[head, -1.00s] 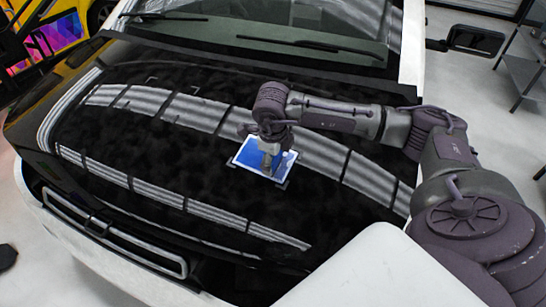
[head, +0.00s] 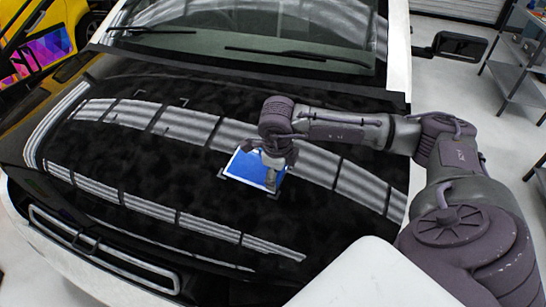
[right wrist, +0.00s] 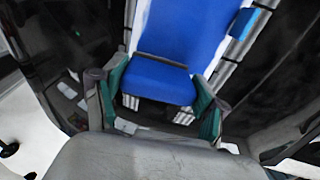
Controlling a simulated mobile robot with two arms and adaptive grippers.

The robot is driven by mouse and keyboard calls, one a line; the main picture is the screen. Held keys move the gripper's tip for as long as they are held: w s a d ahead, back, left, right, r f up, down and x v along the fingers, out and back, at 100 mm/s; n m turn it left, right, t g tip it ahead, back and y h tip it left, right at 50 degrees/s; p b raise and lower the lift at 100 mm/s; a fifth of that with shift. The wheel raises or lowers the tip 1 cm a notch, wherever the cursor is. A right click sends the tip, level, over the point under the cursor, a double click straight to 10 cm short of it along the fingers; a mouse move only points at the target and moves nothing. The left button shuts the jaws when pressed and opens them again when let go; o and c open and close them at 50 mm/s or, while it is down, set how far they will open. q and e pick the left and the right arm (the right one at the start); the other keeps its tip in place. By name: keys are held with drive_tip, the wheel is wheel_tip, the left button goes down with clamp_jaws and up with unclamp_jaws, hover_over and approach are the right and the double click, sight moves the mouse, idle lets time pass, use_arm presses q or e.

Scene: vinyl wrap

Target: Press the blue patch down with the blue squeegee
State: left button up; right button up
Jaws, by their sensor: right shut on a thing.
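The blue patch (head: 243,167), with a pale border, lies on the black hood. It also shows in the right wrist view (right wrist: 195,22) at the top. My right gripper (head: 272,182) is over the patch's right part and hides some of it. In the right wrist view, its green-padded fingers (right wrist: 160,92) are shut on the blue squeegee (right wrist: 160,80). The squeegee's dark edge points at the patch. I cannot tell whether that edge touches it. My left gripper is out of view.
The glossy black hood (head: 110,155) is otherwise clear, with strip-light reflections and small corner marks (head: 165,95) farther back. The windshield (head: 260,40) rises behind it. A grey shelf (head: 520,75) stands at the far right.

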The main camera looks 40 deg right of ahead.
drive_tip(key=shift+s, duration=0.2)
drive_tip(key=shift+r, duration=0.1)
drive_tip(key=shift+r+p, duration=0.55)
drive_tip(key=shift+r, duration=0.1)
drive_tip(key=shift+p+v, duration=1.3)
drive_tip(key=shift+v, duration=1.45)
drive_tip(key=shift+s, duration=0.1)
drive_tip(key=shift+f, duration=0.1)
